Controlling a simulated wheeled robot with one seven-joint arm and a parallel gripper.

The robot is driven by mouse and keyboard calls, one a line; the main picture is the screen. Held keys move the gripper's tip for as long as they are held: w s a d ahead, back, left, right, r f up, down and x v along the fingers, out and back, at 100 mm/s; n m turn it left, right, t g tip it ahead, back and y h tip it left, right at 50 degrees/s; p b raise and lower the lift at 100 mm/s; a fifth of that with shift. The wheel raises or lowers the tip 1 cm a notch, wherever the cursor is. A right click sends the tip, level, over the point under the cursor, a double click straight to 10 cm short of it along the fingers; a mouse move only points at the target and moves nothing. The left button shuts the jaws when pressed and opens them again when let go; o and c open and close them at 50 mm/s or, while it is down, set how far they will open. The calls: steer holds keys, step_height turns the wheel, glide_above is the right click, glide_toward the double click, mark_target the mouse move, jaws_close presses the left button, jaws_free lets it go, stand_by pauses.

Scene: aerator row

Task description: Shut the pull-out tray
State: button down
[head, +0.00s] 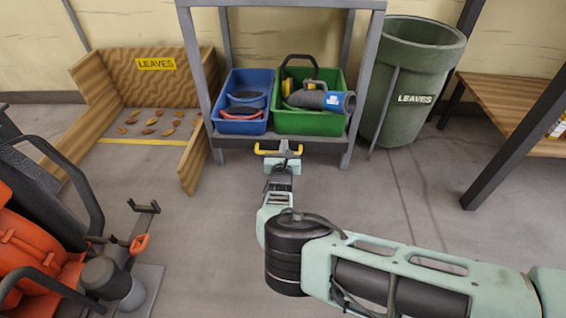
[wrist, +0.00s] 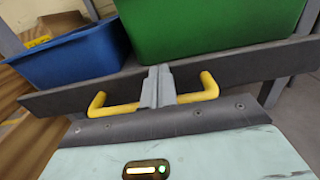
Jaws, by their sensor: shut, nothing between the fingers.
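The pull-out tray is low in a grey frame, and its dark grey front panel (head: 325,146) faces me between the frame's front legs. It also spans the wrist view (wrist: 245,68). From the head view I cannot tell whether the tray stands out at all. A yellow handle (head: 263,152) is fixed to the front; both its ends show in the wrist view (wrist: 205,90). My gripper (head: 280,150) is shut and empty at the middle of the handle. Its grey fingers (wrist: 157,85) cover the handle's middle; whether they touch the panel is unclear.
A blue bin (head: 243,100) and a green bin (head: 312,118) with tools stand above the tray front. A wooden leaf bay (head: 90,75) is at left, a green barrel (head: 408,75) at right. An orange machine (head: 30,235) stands front left. Floor (head: 205,240) before the frame is clear.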

mark_target(285, 137)
steer(key=w+b, duration=0.2)
steer(key=w, duration=0.3)
steer(key=shift+w+d+f+b, duration=0.1)
steer(key=shift+w+f+b, duration=0.05)
steer(key=shift+b, duration=0.25)
steer(key=shift+w, duration=0.3)
steer(key=shift+w+r, duration=0.1)
steer(key=shift+r, duration=0.2)
